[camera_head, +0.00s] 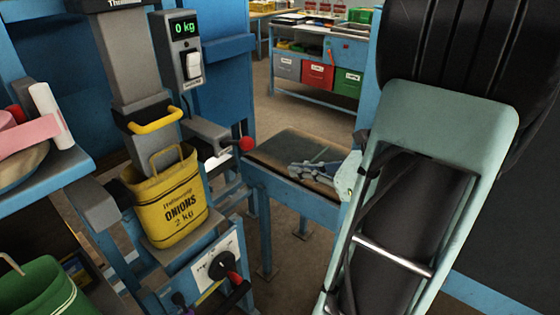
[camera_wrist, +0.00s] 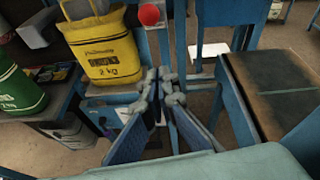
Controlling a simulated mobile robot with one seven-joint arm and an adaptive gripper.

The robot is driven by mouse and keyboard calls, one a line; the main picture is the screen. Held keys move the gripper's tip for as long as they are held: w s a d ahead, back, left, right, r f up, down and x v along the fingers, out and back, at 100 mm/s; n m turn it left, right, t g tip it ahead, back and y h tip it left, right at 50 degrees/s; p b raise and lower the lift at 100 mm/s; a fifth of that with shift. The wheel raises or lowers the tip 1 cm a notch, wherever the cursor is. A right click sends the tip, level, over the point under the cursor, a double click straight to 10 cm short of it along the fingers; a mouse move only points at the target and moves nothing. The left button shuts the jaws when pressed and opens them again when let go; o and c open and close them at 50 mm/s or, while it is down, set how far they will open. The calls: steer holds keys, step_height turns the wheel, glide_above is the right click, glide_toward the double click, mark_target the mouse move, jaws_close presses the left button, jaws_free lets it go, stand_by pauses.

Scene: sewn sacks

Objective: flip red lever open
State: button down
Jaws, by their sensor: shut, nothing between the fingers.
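A red ball knob (camera_head: 246,144) sits at the end of a short lever arm beside the filling spout (camera_head: 137,75). In the wrist view the red ball (camera_wrist: 149,14) is at the top, beyond my fingertips. A second red-tipped handle (camera_head: 235,278) is on a black rotary knob on the lower panel. I cannot tell which of the two the task means. My gripper (camera_head: 296,171) is right of the red ball, apart from it, over a table. In the wrist view my gripper (camera_wrist: 162,85) has its fingertips together, with nothing between them.
The display (camera_head: 185,28) reads 0 kg. A green sack (camera_head: 38,288) stands at lower left. The table (camera_head: 290,150) is right of the red ball. Coloured bins (camera_head: 318,75) stand behind.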

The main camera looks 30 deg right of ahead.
mark_target(237, 142)
steer(key=w+a, duration=0.4)
steer(key=w, duration=0.6)
steer(key=shift+a+p, duration=0.3)
steer(key=shift+p, duration=0.15)
steer(key=shift+r+p, duration=0.25)
steer(key=shift+p, duration=0.05)
